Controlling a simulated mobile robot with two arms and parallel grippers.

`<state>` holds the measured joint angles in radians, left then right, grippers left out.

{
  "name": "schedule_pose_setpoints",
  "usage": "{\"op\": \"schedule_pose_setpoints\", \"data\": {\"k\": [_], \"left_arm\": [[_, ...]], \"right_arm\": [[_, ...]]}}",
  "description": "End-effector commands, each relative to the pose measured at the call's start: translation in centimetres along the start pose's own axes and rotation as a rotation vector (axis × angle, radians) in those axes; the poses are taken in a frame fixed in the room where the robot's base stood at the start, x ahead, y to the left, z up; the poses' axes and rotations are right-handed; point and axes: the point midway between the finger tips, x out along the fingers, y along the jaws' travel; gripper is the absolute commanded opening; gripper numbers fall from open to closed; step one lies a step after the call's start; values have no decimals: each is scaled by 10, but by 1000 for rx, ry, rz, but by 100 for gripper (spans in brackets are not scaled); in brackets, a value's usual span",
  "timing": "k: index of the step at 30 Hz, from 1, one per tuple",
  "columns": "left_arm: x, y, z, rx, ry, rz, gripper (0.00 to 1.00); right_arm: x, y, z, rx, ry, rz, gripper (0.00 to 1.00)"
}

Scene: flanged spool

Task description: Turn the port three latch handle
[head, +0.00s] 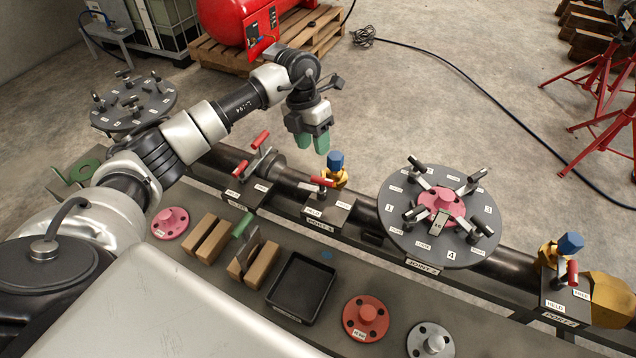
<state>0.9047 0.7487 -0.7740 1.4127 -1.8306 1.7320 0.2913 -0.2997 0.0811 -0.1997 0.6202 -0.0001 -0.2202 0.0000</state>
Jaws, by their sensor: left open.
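Three latch blocks with red handles stand along the dark pipe, with plates that seem to read HELD and FREE. The right one has a red handle (572,272) and a port plate (559,319) whose number I cannot read surely. The middle one has a red handle (322,181) and a port plate (320,226), number also unclear. The left one has a red handle (261,141). I cannot tell which is port three. My left gripper (313,146) is open and empty, green fingertips pointing down, above and behind the middle handle. My right gripper is not in view.
A round clamp flange (437,252) with several upright levers sits between the middle and right blocks. Blue-capped yellow valves (336,170) stand beside the pipe. A bench (205,277) in front holds a black tray (301,287), wooden blocks and red flanges.

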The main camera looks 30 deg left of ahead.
Motion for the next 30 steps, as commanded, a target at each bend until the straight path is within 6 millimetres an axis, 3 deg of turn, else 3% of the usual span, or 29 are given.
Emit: {"op": "schedule_pose_setpoints", "data": {"k": [1, 6, 13, 21, 30], "left_arm": [[2, 5, 0, 124, -3, -16, 44], [-8, 10, -3, 572, -24, -81, 44], [-22, 14, -8, 1030, -79, -142, 44], [-22, 12, -10, 1182, -102, -160, 44], [28, 2, -12, 1180, -98, -163, 44]], "right_arm": [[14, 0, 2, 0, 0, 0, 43], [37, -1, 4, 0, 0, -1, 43], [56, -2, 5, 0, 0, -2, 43], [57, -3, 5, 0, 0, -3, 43], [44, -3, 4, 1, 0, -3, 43]]}}
